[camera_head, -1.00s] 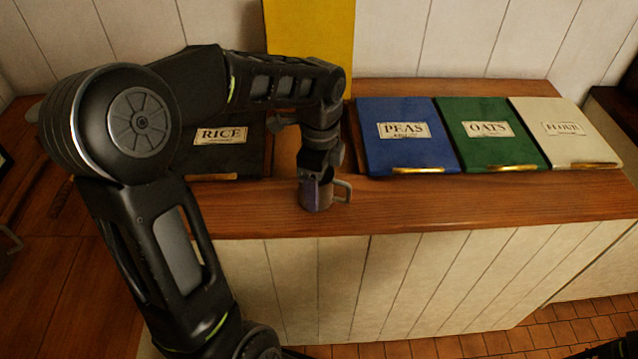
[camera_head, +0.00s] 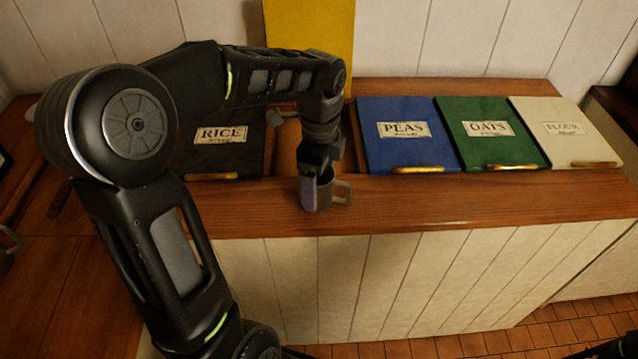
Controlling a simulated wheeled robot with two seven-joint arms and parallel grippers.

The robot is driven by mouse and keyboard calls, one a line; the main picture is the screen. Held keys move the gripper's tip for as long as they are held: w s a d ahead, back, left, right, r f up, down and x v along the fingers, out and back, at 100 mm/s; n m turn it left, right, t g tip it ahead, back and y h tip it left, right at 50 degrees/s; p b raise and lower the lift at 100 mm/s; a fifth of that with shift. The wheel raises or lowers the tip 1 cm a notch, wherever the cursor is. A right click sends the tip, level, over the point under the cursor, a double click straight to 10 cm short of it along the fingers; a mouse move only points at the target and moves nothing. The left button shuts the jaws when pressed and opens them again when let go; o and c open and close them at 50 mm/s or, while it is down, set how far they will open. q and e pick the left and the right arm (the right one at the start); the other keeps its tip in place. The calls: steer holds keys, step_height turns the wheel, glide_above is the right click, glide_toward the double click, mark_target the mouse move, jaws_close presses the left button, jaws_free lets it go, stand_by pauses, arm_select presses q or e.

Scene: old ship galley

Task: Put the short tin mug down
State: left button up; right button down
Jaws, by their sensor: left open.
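The short tin mug (camera_head: 324,194) stands upright on the front strip of the wooden counter (camera_head: 450,200), its handle pointing right. My left gripper (camera_head: 315,180) is over the mug's left side, pointing down, with its jaws open. One finger shows in front of the mug's left wall; the other finger is hidden. I cannot tell whether the fingers still touch the mug. My right gripper is not in view; only a bit of dark arm shows at the bottom right corner.
Behind the mug are sloped bin lids: black RICE (camera_head: 221,135), blue PEAS (camera_head: 404,130), green OATS (camera_head: 487,128) and cream FLOUR (camera_head: 565,128). A yellow panel (camera_head: 310,25) stands at the back. Another metal mug (camera_head: 6,245) is partly visible at the left edge. The counter right of the mug is clear.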

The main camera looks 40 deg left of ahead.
arm_select(q)
step_height(320, 180, up, 11)
steer(key=p, duration=0.1)
steer(key=shift+f, duration=0.1)
stand_by(0.6)
